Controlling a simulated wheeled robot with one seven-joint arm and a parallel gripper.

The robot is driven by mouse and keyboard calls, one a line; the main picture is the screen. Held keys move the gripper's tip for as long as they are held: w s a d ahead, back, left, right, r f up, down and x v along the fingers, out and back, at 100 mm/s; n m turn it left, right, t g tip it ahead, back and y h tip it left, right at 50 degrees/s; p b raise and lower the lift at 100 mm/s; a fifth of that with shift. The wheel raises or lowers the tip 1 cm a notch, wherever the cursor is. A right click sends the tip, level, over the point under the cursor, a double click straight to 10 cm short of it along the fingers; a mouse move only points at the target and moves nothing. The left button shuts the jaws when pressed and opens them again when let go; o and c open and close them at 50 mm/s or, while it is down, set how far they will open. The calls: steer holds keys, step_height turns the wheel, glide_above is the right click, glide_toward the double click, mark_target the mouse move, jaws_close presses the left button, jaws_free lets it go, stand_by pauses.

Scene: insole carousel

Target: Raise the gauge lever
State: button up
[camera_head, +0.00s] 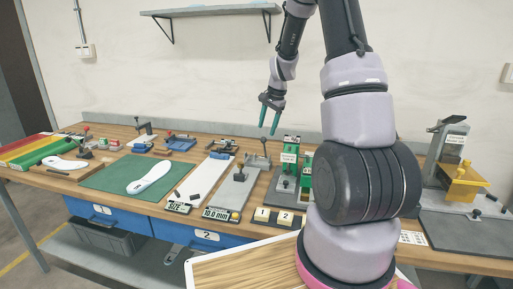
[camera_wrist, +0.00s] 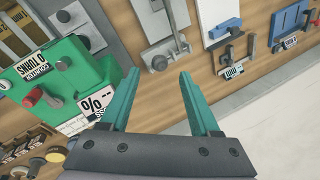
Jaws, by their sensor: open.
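The gauge appears to be the long grey plate (camera_head: 234,192) with a "10.0 mm" readout at its front end. An upright lever-like part (camera_head: 263,150) stands at its back end. In the wrist view the space between my fingertips (camera_wrist: 158,72) is empty.
A green and grey turns-counter machine (camera_wrist: 60,68) stands beside the gauge; it also shows in the head view (camera_head: 288,158). A white size board (camera_head: 205,178) lies left of the gauge. A green mat (camera_head: 115,178) holds a white insole (camera_head: 150,177). The wall rises behind.

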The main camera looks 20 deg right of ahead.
mark_target(263, 141)
steer(key=x, duration=1)
steer(key=shift+w+f, duration=0.1)
steer(key=shift+f, duration=0.1)
jaws_close()
stand_by(1.1)
